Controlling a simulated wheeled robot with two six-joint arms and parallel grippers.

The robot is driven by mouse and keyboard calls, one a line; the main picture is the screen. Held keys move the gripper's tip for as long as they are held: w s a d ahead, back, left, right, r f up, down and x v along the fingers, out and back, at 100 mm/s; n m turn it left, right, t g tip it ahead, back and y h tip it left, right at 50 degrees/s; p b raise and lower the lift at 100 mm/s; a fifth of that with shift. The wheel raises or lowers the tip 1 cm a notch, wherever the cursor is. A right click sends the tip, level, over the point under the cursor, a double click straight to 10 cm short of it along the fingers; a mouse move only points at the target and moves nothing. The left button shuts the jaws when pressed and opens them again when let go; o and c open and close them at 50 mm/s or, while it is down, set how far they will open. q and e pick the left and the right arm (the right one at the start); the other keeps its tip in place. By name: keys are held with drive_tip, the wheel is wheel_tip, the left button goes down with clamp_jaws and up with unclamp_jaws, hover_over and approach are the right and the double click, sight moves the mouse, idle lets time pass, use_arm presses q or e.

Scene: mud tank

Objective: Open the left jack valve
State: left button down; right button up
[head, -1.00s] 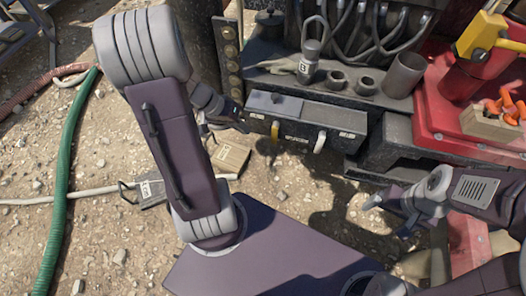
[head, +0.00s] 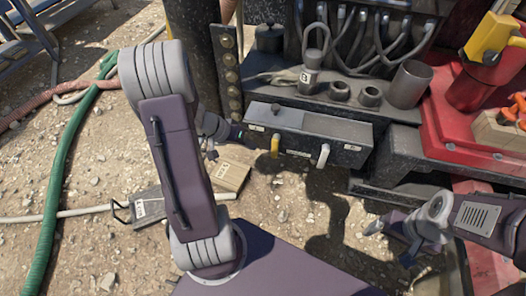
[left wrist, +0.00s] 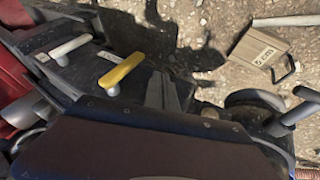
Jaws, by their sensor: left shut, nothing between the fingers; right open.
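The control box (head: 308,133) has two levers on its front in the head view. The left lever is yellow (head: 275,146) and hangs down; the right one is white (head: 322,156). In the left wrist view the yellow lever (left wrist: 122,74) and white lever (left wrist: 72,46) lie roughly parallel. My left gripper (head: 240,139) is at the box's left end, partly hidden by its arm. Its fingers (left wrist: 165,92) show shut and empty in the wrist view, beside the yellow lever with a gap. My right gripper (head: 390,243) is open and empty, low at the right.
A green hose (head: 62,165) runs down the left. Pipes and cups (head: 409,84) stand behind the control box. A red surface (head: 450,135) holds an orange-filled tray at right.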

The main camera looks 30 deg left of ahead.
sight(275, 146)
use_arm(q)
drive_tip(key=d, duration=0.1)
drive_tip(key=w+d, duration=0.1)
drive_tip(key=d, duration=0.1)
drive_tip(key=d+f, duration=0.1)
drive_tip(key=shift+w+d, duration=0.2)
drive_tip(key=shift+w, duration=0.1)
use_arm(e)
drive_tip(key=shift+f, duration=0.5)
use_arm(q)
drive_tip(key=shift+f, duration=0.1)
use_arm(e)
drive_tip(key=shift+f, duration=0.1)
